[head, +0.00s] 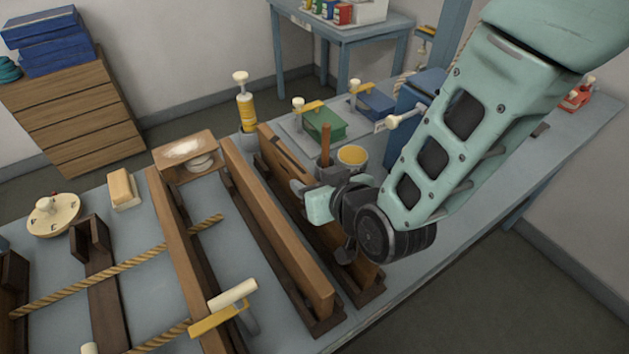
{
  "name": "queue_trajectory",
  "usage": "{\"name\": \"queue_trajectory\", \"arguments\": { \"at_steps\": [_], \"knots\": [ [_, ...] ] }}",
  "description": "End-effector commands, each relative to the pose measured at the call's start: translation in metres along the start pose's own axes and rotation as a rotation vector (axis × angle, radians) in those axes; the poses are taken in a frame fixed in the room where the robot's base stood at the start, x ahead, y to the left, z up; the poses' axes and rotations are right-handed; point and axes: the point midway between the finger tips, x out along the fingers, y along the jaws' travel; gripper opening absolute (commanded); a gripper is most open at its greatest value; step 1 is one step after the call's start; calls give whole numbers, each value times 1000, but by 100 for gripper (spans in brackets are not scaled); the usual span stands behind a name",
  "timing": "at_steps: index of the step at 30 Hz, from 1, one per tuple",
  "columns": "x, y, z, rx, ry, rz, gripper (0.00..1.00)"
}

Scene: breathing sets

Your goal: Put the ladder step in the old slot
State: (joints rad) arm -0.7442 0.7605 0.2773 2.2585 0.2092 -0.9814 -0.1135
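My gripper (320,204), with pale green fingers, is over the rightmost long wooden rail (359,266), right of the bench's middle. A short brown wooden stick (325,142) stands upright just above and behind the gripper; I cannot tell whether it is the ladder step or whether the fingers hold it. My wrist hides the fingertips and part of this rail. A second rail (278,230) lies parallel to its left. Both rest in dark wooden supports (328,322). A third rail (178,236) lies further left. No slot can be clearly told as the old one.
A yellow pot (353,156), a yellow cylinder with a white knob (246,110) and a green block (324,125) stand behind the gripper. A clamp with a white handle (232,293) is at the front. A rope (120,268) crosses the left side. An open wooden box (186,158) is at the back.

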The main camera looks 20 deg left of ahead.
Motion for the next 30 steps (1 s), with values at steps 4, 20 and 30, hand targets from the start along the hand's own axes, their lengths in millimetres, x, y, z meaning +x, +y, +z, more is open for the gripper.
{"name": "queue_trajectory", "arguments": {
  "at_steps": [4,20,30],
  "knots": [
    [0,0,0,0,0,0,46],
    [-49,0,-2,-1,2,0,46],
    [-94,0,-5,0,-3,2,46]
  ]
}}
